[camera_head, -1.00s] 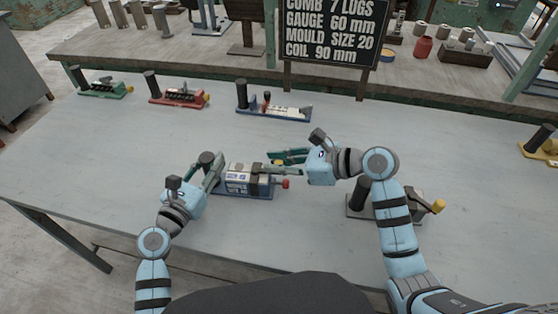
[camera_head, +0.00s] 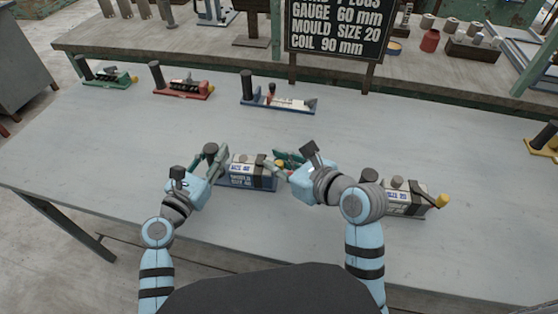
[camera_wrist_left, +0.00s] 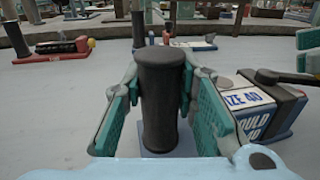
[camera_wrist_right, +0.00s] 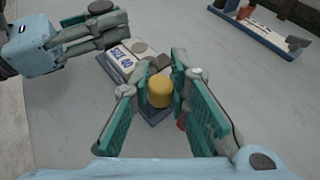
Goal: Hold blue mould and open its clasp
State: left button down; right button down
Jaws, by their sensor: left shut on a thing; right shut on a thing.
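The blue mould (camera_head: 250,172) lies mid-table on a blue base, with a pale block labelled "MOULD SIZE 40" and a dark post at its left end. My left gripper (camera_head: 213,160) is shut on the post (camera_wrist_left: 162,95), which stands upright between its fingers in the left wrist view. My right gripper (camera_head: 280,163) is at the mould's right end. In the right wrist view, its fingers are shut around a yellow knob (camera_wrist_right: 160,91), seemingly the clasp's handle. A small red part (camera_wrist_right: 181,124) shows below it. My right gripper hides most of the clasp in the head view.
A similar mould with a yellow knob (camera_head: 442,201) stands right, partly behind my right arm. Green (camera_head: 110,80), red (camera_head: 185,90) and another blue-based mould (camera_head: 285,104) line the back. A yellow mould (camera_head: 545,143) is far right. A sign (camera_head: 340,30) stands behind. The table between is clear.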

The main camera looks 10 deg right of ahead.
jog(key=c, duration=1.5)
grip_release()
jog(key=v, duration=0.7)
jog(key=shift+s+d+r, duration=0.15)
jog(key=shift+s+d, duration=0.05)
jog(key=shift+s, duration=0.1)
jog(key=shift+r, duration=0.1)
